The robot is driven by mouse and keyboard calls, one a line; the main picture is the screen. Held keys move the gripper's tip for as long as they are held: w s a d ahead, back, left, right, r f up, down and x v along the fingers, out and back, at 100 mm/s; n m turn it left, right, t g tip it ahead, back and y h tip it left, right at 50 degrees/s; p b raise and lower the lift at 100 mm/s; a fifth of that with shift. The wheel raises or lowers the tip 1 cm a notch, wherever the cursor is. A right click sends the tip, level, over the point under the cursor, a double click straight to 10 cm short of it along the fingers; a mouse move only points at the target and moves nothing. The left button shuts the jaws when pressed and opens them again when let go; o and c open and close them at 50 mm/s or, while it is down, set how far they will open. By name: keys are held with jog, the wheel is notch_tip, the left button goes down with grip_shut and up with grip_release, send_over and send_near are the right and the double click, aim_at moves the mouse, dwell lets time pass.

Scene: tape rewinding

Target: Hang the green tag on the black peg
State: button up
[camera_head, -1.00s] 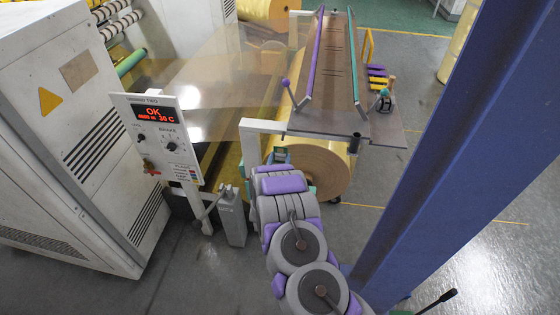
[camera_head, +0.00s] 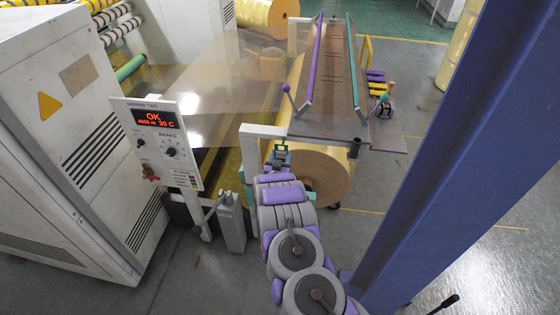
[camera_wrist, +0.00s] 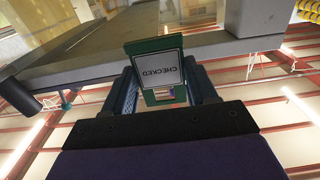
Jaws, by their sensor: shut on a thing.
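My gripper (camera_wrist: 162,95) is shut on the green tag (camera_wrist: 150,46), which has a white label reading CHECKED upside down in the wrist view. The tag stands up between the fingers, beyond the wrist. A dark cylinder, probably the black peg (camera_head: 354,148), sits at the table's near right edge. A dark cylinder (camera_wrist: 18,97) also shows at the left of the wrist view, apart from the tag; I cannot tell whether it is the same one.
The brown table (camera_head: 330,110) with purple and teal bars lies beyond my gripper. A brown roll (camera_head: 325,178) is beneath it, and a white post (camera_head: 262,132) stands at its left. A control panel (camera_head: 160,140) stands left. A blue column (camera_head: 440,150) fills the right.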

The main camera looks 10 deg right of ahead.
jog(key=shift+f+b+x, duration=0.15)
jog(key=shift+b+x, duration=0.1)
jog(key=shift+x, duration=0.65)
jog(key=shift+f+b+x, duration=0.1)
jog(key=shift+b+x, duration=0.1)
jog(key=shift+x, duration=0.7)
jog(key=shift+w+d+f+b, duration=0.2)
jog(key=shift+w+f+b, duration=0.15)
jog(key=shift+w, duration=0.2)
jog(key=o, duration=1.1)
